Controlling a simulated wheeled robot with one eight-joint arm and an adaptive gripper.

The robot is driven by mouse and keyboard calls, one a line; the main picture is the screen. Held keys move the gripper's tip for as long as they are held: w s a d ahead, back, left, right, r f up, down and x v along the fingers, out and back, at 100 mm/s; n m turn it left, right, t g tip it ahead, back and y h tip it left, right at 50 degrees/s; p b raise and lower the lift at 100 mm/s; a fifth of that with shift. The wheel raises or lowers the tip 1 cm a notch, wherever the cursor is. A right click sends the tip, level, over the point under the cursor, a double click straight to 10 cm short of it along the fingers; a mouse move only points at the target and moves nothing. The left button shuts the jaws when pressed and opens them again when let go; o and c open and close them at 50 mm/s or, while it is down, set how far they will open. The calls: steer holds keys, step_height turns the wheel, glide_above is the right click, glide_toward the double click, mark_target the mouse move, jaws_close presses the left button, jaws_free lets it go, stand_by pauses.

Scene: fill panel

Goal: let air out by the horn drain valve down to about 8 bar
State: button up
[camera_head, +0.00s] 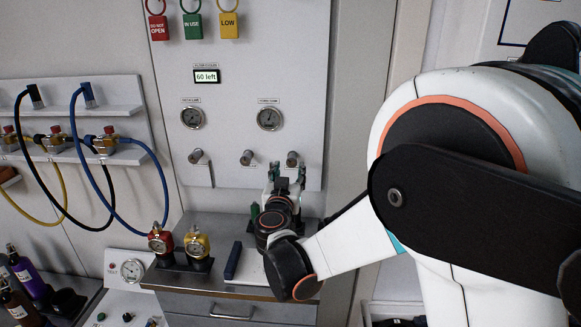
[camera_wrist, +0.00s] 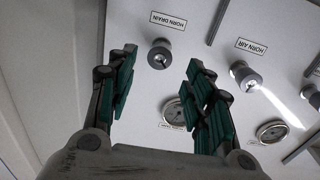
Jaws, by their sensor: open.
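The horn drain valve, a grey knob (camera_wrist: 160,55), sits on the white panel beside its upside-down "HORN DRAIN" label (camera_wrist: 172,20) in the wrist view. It appears to be the rightmost knob (camera_head: 292,158) in the head view. My gripper (camera_wrist: 160,70) is open, its green-padded fingers either side of the knob in the picture. I cannot tell whether they reach around it; nothing is held. In the head view my gripper (camera_head: 286,175) is just below that knob. Two round gauges (camera_head: 192,118) (camera_head: 269,119) are above the knobs; their needles are too small to read.
The horn air knob (camera_wrist: 246,77) is beside the drain knob. Another knob (camera_head: 198,156) is further left. A small display (camera_head: 207,76) reads "60 left". Red (camera_head: 160,240) and yellow (camera_head: 197,245) gauge units stand on the cabinet top (camera_head: 215,225). Hoses (camera_head: 80,150) hang at left.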

steer(key=s, duration=0.6)
steer(key=shift+a, duration=0.25)
stand_by(7.2)
